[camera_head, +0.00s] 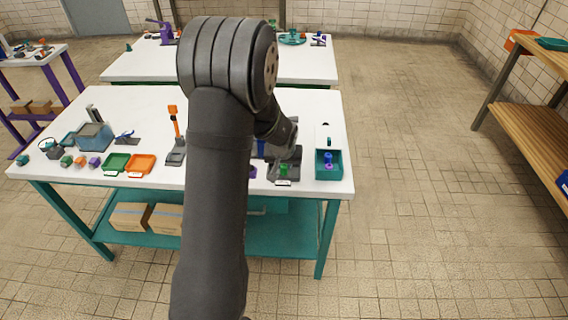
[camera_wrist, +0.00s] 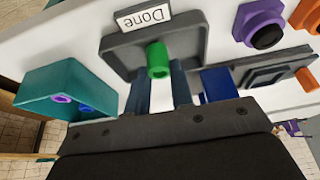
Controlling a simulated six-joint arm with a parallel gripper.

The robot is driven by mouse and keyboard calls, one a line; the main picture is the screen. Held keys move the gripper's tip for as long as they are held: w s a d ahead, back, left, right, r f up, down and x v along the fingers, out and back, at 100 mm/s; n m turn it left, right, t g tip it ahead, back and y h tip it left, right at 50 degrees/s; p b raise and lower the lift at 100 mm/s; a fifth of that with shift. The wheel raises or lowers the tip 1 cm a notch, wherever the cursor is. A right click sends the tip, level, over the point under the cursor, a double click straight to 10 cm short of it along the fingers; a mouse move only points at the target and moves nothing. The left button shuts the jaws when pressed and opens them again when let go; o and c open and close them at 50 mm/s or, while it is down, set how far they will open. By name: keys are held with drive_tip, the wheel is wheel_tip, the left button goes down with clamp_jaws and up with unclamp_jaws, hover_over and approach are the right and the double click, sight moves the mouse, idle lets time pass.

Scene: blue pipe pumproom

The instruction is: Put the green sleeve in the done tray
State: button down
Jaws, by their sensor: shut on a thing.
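The green sleeve (camera_wrist: 158,58) is a short hollow green cylinder held at the tips of my gripper (camera_wrist: 159,76), whose two blue-grey fingers close on its sides. The sleeve is over the grey done tray (camera_wrist: 113,47), inside its outline in the wrist view; I cannot tell if it touches the tray floor. The tray carries a white "Done" label. In the head view the green sleeve (camera_head: 283,168) shows just below my wrist, over the dark done tray (camera_head: 297,173) near the table's front edge. My arm hides much of the area behind it.
A teal bin (camera_head: 328,176) with blue and purple parts stands right of the tray. A purple block (camera_wrist: 262,22) and a grey fixture (camera_wrist: 275,70) lie on the other side. Green (camera_head: 117,163) and orange (camera_head: 141,165) trays sit further left on the white table.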

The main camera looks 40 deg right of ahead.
drive_tip(key=shift+f, duration=0.2)
drive_tip(key=c, duration=1.3)
unclamp_jaws()
drive_tip(key=shift+o, duration=0.2)
drive_tip(key=v, duration=1.2)
drive_tip(key=shift+r, duration=0.15)
drive_tip(key=x, duration=1.2)
